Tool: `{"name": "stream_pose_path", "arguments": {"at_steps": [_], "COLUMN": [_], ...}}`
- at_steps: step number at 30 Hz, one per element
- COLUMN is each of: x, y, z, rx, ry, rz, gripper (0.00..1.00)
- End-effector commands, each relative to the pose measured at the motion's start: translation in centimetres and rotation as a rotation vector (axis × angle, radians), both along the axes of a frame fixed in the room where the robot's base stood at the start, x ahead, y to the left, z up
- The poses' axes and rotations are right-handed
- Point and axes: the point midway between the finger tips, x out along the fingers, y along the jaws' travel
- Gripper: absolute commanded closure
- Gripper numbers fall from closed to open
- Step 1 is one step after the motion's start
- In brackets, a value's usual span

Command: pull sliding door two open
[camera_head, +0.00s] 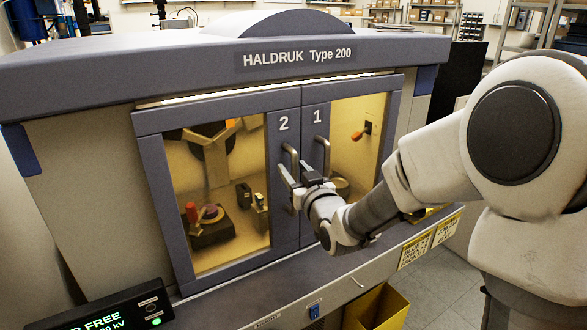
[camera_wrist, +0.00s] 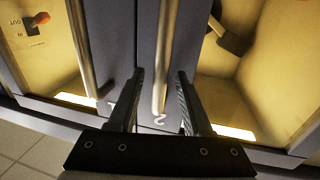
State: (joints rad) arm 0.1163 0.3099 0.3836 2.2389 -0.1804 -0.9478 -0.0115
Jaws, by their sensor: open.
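Sliding door two (camera_head: 281,222), marked "2", is the left door of the cabinet front and stands shut against door one (camera_head: 316,212). Its vertical bar handle (camera_head: 291,153) is near its right edge. My gripper (camera_head: 291,182) is at this handle in the head view and covers its lower part. In the wrist view, my gripper (camera_wrist: 160,76) is open, with one finger on each side of the door two handle (camera_wrist: 166,45). A gap shows between the bar and each finger. The upside-down "2" shows between the fingers.
Door one's handle (camera_head: 323,150) is close to the right of my gripper; it also shows in the wrist view (camera_wrist: 82,45). Below are a ledge, an open yellow bin (camera_head: 392,307) and a control panel (camera_head: 112,312). Parts show behind the door glass.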

Motion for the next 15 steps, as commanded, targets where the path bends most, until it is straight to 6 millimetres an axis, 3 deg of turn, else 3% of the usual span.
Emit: {"name": "stream_pose_path", "arguments": {"at_steps": [5,12,13,15], "x": [0.0,0.0,0.0,0.0], "y": [-0.01,0.0,0.0,0.0], "z": [-0.02,-0.01,-0.01,0.0], "rx": [0.0,0.0,0.0,0.0], "ry": [0.0,0.0,0.0,0.0], "rz": [0.0,0.0,0.0,0.0], "gripper": [0.52,0.95,1.0,1.0]}}
